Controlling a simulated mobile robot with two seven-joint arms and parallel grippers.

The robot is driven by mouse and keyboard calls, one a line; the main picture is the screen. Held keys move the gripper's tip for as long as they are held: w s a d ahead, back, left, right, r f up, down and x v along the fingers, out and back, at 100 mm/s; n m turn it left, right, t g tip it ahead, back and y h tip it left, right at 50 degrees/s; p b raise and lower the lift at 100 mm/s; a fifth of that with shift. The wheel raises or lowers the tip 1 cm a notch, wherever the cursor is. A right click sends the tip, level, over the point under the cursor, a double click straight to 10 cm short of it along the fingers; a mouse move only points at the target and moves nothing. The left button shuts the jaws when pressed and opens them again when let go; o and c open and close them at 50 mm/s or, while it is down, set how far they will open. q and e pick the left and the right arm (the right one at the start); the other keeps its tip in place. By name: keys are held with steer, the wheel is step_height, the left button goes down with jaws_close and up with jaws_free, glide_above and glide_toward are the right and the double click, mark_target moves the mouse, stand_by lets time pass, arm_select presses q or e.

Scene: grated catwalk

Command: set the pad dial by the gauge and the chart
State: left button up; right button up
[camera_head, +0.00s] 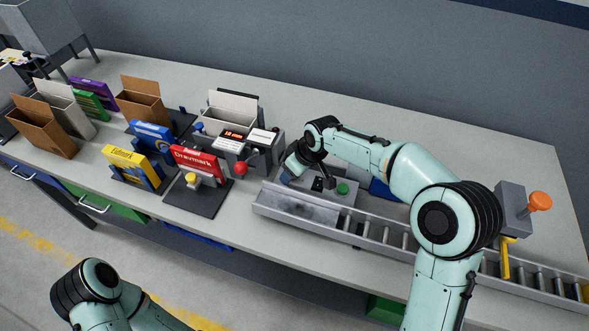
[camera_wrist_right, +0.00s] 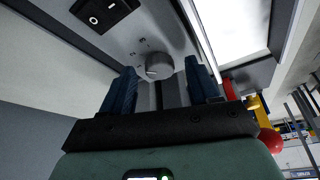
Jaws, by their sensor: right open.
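A round grey dial (camera_wrist_right: 158,67) with small marks around it sits on a grey panel in the right wrist view. My right gripper (camera_wrist_right: 160,77) is open, its two blue fingers on either side below the dial, apparently apart from it. In the head view my right gripper (camera_head: 291,172) is over the left end of a grey control box (camera_head: 335,197) and hides the dial. A small device with a red digital readout (camera_head: 233,134), perhaps the gauge, stands left of it. White printed cards (camera_head: 229,145) lie on that device; their text is too small to read. My left gripper is out of view.
A black rocker switch (camera_wrist_right: 105,14) is near the dial; a green button (camera_head: 342,188) is on the box. A red knob (camera_head: 240,168) stands close left of my gripper. A roller conveyor (camera_head: 375,233) runs in front. Yellow (camera_head: 130,165) and red cartons (camera_head: 197,161) stand left.

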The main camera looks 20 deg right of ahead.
steer(key=c, duration=1)
steer(key=shift+c, duration=0.2)
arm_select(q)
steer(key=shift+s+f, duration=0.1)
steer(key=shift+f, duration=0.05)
arm_select(e)
steer(key=m, duration=0.1)
steer(key=m+h+b, duration=0.1)
steer(key=m, duration=0.1)
steer(key=m+t+b, duration=0.1)
steer(key=shift+a+h, duration=0.25)
steer(key=shift+h, duration=0.05)
steer(key=m+b, duration=0.1)
steer(key=m, duration=0.1)
steer(key=shift+m+h, duration=0.3)
steer(key=shift+h, duration=0.1)
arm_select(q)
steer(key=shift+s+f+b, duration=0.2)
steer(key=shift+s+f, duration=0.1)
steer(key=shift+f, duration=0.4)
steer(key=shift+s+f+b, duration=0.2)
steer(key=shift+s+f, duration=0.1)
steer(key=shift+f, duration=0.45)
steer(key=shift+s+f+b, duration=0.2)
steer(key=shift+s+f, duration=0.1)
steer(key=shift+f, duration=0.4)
arm_select(e)
steer(key=shift+a+m+h, duration=0.1)
steer(key=shift+m+h, duration=0.3)
steer(key=shift+m, duration=0.7)
